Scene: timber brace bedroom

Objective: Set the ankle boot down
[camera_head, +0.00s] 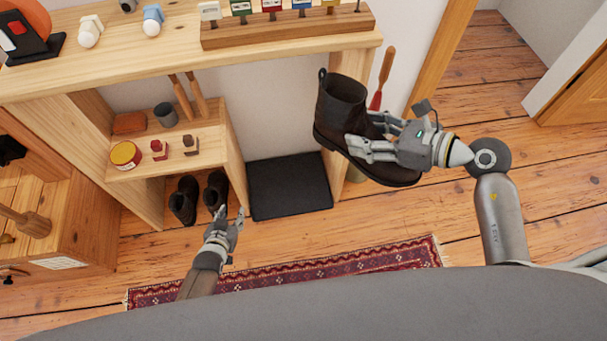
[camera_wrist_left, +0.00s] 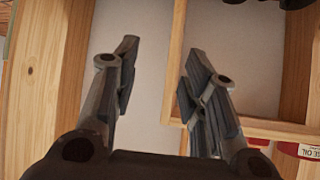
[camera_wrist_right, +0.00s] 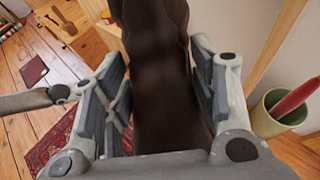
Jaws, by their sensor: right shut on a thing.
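A dark brown ankle boot (camera_head: 342,104) is held in the air to the right of the wooden shelf unit in the head view. My right gripper (camera_head: 364,138) is shut on it. In the right wrist view the boot (camera_wrist_right: 160,75) fills the space between the two fingers. My left gripper (camera_head: 230,219) is near the floor in front of the shelf, empty. In the left wrist view its fingers (camera_wrist_left: 158,75) stand apart with nothing between them.
A black mat (camera_head: 289,187) lies bare on the floor under the bench top. A pair of dark shoes (camera_head: 184,200) stands in the lower left compartment. A patterned rug (camera_head: 340,266) lies in front. A green holder (camera_wrist_right: 275,113) with a red-handled tool stands close by the boot.

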